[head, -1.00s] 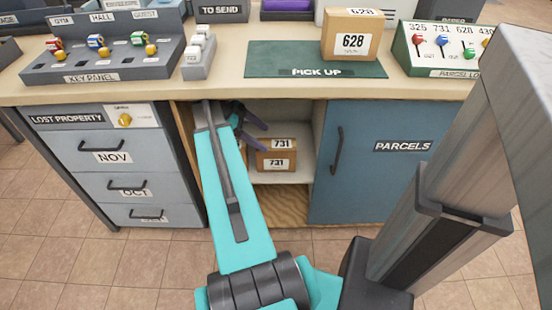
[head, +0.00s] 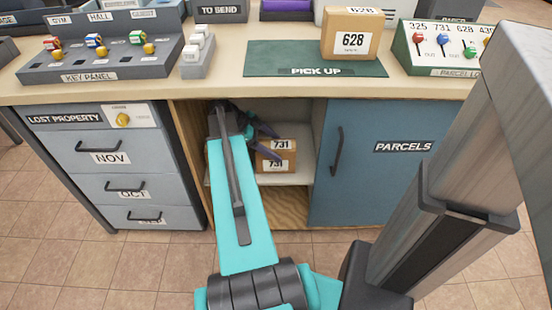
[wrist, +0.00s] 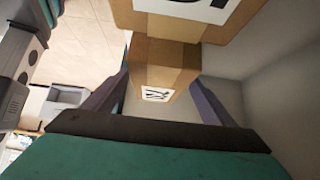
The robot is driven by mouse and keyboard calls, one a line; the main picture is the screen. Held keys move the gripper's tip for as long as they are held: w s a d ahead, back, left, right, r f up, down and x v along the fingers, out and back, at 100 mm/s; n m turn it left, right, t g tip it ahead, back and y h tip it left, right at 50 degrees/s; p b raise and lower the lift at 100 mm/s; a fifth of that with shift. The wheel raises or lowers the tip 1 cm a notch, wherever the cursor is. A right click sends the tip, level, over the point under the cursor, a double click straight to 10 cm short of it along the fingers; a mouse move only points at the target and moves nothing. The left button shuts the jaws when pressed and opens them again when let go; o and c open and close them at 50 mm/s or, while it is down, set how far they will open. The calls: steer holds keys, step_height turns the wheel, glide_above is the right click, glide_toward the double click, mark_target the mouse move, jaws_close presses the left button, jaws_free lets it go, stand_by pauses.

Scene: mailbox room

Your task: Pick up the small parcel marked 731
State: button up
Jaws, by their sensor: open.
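The small parcel marked 731 (head: 277,155) is a brown carton in the open cabinet under the counter, with white 731 labels on its top and front. My gripper (head: 264,139) is open inside the cabinet, at the parcel's left side, and partly covers it. In the wrist view a brown carton with a white label (wrist: 160,70) shows between the two spread fingers. No grip on it is seen. Another cardboard face with a large cut-off label (wrist: 190,18) fills the top edge; I cannot tell whether it is a separate box.
A blue PARCELS door (head: 385,165) is right of the opening, and grey drawers (head: 112,160) are left. A pale shelf board (head: 285,179) lies under the parcel. A parcel marked 628 (head: 352,35) stands on the counter's green PICK UP mat (head: 275,60). A pale wall (wrist: 275,75) is close right in the wrist view.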

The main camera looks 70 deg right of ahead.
mark_target(283, 153)
steer(key=shift+s+f, duration=0.1)
steer(key=shift+b+x, duration=0.8)
steer(key=shift+x, duration=1.7)
steer(key=shift+a+f, duration=0.1)
steer(key=shift+a, duration=0.05)
steer(key=c, duration=1.5)
steer(key=shift+r, duration=0.2)
